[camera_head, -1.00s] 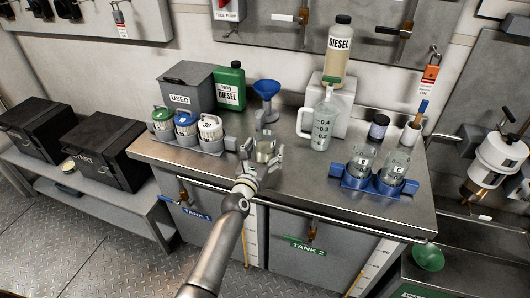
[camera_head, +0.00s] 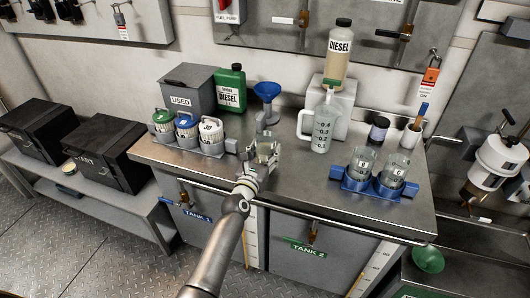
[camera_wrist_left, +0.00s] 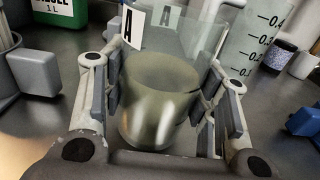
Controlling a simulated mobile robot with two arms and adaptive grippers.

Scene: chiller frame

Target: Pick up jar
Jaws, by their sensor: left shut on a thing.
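My left gripper (camera_head: 264,158) is over the front middle of the steel bench. In the left wrist view its fingers (camera_wrist_left: 160,112) are shut on a clear glass jar (camera_wrist_left: 160,85). The jar is upright between the finger pads and has a white label with a black A. It looks greenish inside, but I cannot tell what it contains. In the head view the fingers cover most of this jar. I cannot tell whether its base touches the bench. Two similar glass jars (camera_head: 362,161) stand in a blue rack at the right. My right gripper is not in view.
A measuring jug (camera_head: 322,130) stands right of the gripper. A blue funnel (camera_head: 266,90) is behind it. A rack with several capped containers (camera_head: 187,130) is left. A diesel bottle (camera_head: 339,55) stands on a white block. The bench front between gripper and blue rack (camera_head: 372,186) is clear.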

